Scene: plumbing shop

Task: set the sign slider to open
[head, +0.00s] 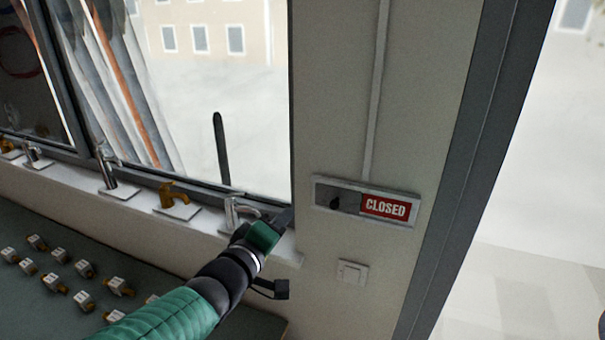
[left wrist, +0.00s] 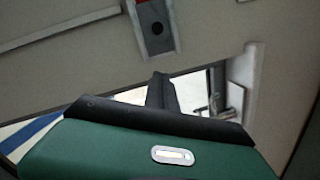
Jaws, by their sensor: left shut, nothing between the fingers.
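The sign slider (head: 322,195) is a pale framed box on the wall right of the window. My right gripper is out of view.
A light switch (head: 352,272) is on the wall below the sign. Several taps, including a brass one (head: 176,199), stand on the window sill (head: 130,208) left of my gripper. Small fittings (head: 84,300) lie on the green surface below. A dark door frame (head: 470,170) rises at the right.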

